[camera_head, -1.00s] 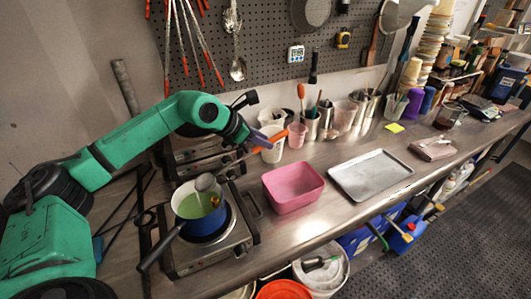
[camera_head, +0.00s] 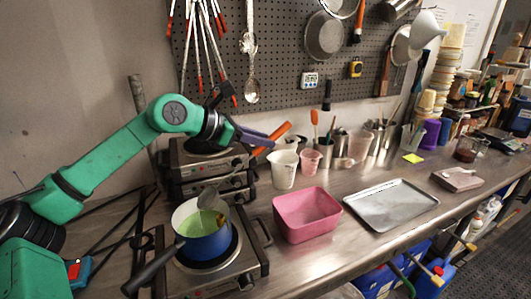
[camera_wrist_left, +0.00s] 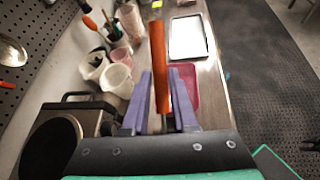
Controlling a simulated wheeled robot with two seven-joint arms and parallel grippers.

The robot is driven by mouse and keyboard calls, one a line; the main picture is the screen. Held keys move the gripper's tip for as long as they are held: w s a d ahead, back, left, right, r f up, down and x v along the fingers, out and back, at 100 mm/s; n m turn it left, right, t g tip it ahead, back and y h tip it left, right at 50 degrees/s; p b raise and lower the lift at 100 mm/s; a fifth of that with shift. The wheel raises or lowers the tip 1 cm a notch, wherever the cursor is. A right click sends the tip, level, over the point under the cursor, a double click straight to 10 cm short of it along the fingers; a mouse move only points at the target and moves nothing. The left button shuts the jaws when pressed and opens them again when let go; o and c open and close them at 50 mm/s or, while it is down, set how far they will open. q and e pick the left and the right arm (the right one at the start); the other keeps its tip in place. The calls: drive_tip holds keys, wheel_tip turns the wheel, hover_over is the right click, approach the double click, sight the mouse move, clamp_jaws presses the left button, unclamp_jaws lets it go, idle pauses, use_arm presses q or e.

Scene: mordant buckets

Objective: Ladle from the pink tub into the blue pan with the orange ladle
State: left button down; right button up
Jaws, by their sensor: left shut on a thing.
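The blue pan (camera_head: 203,246) sits on the front hot plate with its dark handle toward the lower left; yellow-green liquid shows inside. My left gripper (camera_head: 258,139) is shut on the handle of the orange ladle (camera_head: 277,134), above and right of the pan. The ladle's grey shaft slopes down left to its bowl, which overlaps the pan's mouth; whether it touches the liquid I cannot tell. In the left wrist view the orange handle (camera_wrist_left: 157,55) stands between the purple fingers (camera_wrist_left: 160,98). The pink tub (camera_head: 308,224) stands right of the pan; its contents are unclear. My right gripper is out of view.
A metal tray (camera_head: 392,205) lies right of the tub. White and pink cups (camera_head: 285,170) and steel utensil pots stand behind it. A second hot plate (camera_head: 213,165) is behind the pan. Bare counter lies in front of the tub.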

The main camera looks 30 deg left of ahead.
use_arm(q)
drive_tip(key=s+a+r+n+t+h+b, duration=0.1)
drive_tip(key=s+a+r+t+h+b, duration=0.3)
drive_tip(key=s+b, duration=0.7)
drive_tip(key=a+r+t+b, duration=0.2)
drive_tip(key=a+t+b, duration=0.1)
drive_tip(key=b, duration=0.8)
drive_tip(key=shift+a+b, duration=0.35)
drive_tip(key=shift+a, duration=0.5)
idle(0.4)
wheel_tip(320, 180, up, 5)
drive_tip(key=p, duration=0.5)
idle(0.5)
